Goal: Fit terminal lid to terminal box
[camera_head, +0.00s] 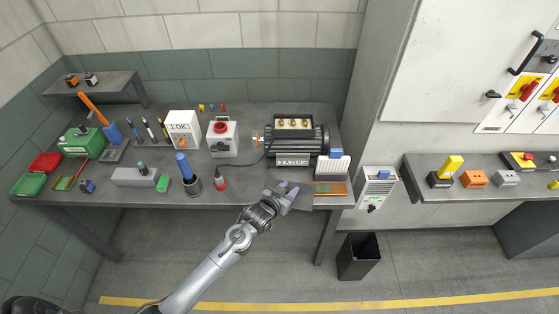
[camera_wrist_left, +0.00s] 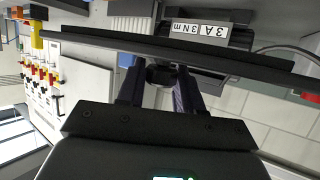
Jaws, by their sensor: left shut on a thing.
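The motor (camera_head: 294,140) stands at the right end of the bench, with the terminal box (camera_head: 294,122) on top, open and showing brass terminals. My left gripper (camera_head: 290,189) is in front of the motor, near the bench's front edge. In the left wrist view the gripper (camera_wrist_left: 160,88) is shut on a long, dark, flat piece seen nearly edge-on, which looks like the terminal lid (camera_wrist_left: 230,63). It is apart from the box. In the head view the lid is hard to make out against the dark bench. My right gripper is not in view.
A switch box (camera_head: 222,138) with a red knob stands left of the motor, a cable beside it. A white-finned block (camera_head: 333,164) and a small tray (camera_head: 331,189) are at the right. A blue-handled tool (camera_head: 186,172) stands upright left of the gripper. A bin (camera_head: 359,256) is on the floor.

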